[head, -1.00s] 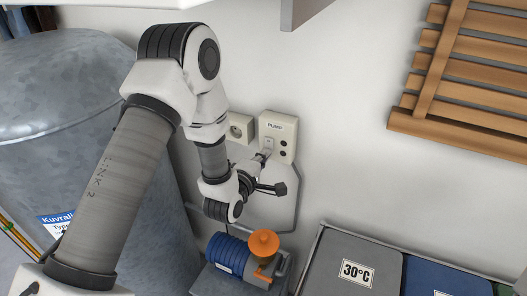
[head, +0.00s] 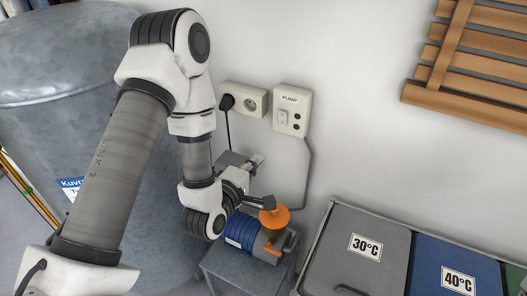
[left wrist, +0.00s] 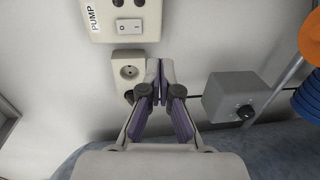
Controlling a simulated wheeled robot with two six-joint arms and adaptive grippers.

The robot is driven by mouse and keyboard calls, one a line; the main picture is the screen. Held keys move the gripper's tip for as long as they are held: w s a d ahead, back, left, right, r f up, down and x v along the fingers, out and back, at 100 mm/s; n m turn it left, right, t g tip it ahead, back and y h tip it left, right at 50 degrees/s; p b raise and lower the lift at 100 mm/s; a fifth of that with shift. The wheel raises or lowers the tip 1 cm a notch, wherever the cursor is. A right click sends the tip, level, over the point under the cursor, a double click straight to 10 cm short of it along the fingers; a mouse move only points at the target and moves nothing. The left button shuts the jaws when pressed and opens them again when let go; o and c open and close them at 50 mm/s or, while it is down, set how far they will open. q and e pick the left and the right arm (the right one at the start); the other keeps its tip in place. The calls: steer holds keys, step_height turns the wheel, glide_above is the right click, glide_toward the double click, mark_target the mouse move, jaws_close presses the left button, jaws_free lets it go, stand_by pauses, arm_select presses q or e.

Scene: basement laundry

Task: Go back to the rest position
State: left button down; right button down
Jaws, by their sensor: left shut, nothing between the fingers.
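My left arm comes in from the left in the head view and bends down at the elbow. My left gripper (head: 257,160) is shut and empty, in front of the wall below the sockets. In the left wrist view the closed fingers (left wrist: 159,66) show just beside the socket plate, holding nothing. The pump switch box (head: 292,110) is on the wall, up and right of the gripper; its rocker switch also shows in the left wrist view (left wrist: 130,27). My right gripper is not in view.
A double socket (head: 255,101) holds a black plug. The blue pump (head: 243,231) with an orange cap stands below the gripper. A galvanized tank (head: 60,110) is at left. Laundry bins (head: 366,246) are at lower right, and a wooden rack (head: 470,60) is on the wall.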

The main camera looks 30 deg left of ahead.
arm_select(q)
steer(key=shift+s, duration=0.3)
steer(key=s+d+f+m+g, duration=0.2)
steer(key=s+f+m+g, duration=0.15)
steer(key=f, duration=0.45)
steer(key=s+d+f+m+g+h, duration=0.1)
steer(key=s+f+m+g, duration=0.15)
steer(key=s+f, duration=0.35)
steer(key=s+d+f+m+g, duration=0.2)
steer(key=s+f+g, duration=0.2)
steer(key=f, duration=0.5)
steer(key=s+f+m+g, duration=0.4)
steer(key=s+m+g, duration=0.2)
steer(key=s+m, duration=0.4)
steer(key=shift+s+a+f+g, duration=0.2)
steer(key=shift+s+f+g, duration=0.15)
steer(key=shift+s, duration=0.6)
